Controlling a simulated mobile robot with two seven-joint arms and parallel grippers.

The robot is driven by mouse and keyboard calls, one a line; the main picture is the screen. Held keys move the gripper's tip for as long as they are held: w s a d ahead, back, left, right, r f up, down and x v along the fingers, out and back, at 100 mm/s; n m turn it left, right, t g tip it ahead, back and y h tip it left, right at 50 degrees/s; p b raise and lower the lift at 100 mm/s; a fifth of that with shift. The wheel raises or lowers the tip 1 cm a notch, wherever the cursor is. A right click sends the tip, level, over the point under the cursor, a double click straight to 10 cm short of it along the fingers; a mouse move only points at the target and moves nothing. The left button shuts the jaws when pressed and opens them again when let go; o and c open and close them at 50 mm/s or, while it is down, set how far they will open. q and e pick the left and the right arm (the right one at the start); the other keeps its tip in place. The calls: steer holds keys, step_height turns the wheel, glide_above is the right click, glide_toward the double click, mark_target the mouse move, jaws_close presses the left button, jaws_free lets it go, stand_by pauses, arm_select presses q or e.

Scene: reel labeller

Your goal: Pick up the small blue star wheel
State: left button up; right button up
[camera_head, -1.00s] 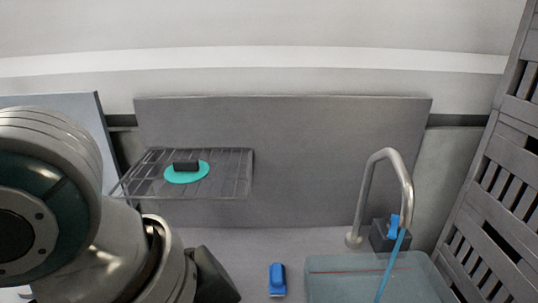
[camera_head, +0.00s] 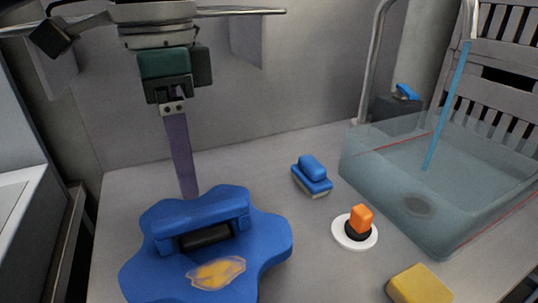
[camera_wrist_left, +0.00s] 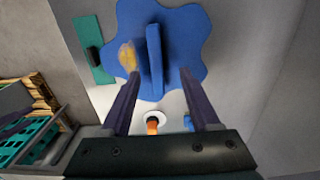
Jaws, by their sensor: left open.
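The blue star wheel (camera_head: 265,235) is a flat, wavy-edged plate lying on the counter at the lower left of the head view. It has a raised blue bar handle over a dark gap and a yellow-brown stain. It also shows at the top of the left wrist view (camera_wrist_left: 185,45), with the bar running between my fingers. My left gripper (camera_head: 188,196) points down above the wheel's far edge in the head view, where one finger hides the other. The left wrist view shows its fingers (camera_wrist_left: 159,74) apart and empty. I cannot tell whether they touch the wheel. My right gripper is not in view.
A blue brush-like block (camera_head: 312,175), a white disc with an orange knob (camera_head: 360,218) and a yellow sponge (camera_head: 420,287) lie right of the wheel. A clear basin (camera_head: 400,222) stands farther right. A teal board (camera_wrist_left: 87,30) with a black handle shows in the wrist view.

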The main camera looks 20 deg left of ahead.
mark_target(197, 212)
arm_select(q)
steer(key=f, duration=0.3)
steer(key=shift+d+f, duration=0.25)
steer(key=shift+f, duration=0.1)
steer(key=f, duration=0.5)
steer(key=shift+d+f+b, duration=0.1)
steer(key=shift+d+b, duration=0.1)
steer(key=shift+b, duration=0.2)
steer(key=shift+f, duration=0.2)
steer(key=shift+f+p, duration=0.15)
steer(key=shift+p, duration=0.2)
steer(key=shift+c, duration=0.2)
steer(key=shift+a+f, duration=0.1)
jaws_close()
stand_by(0.4)
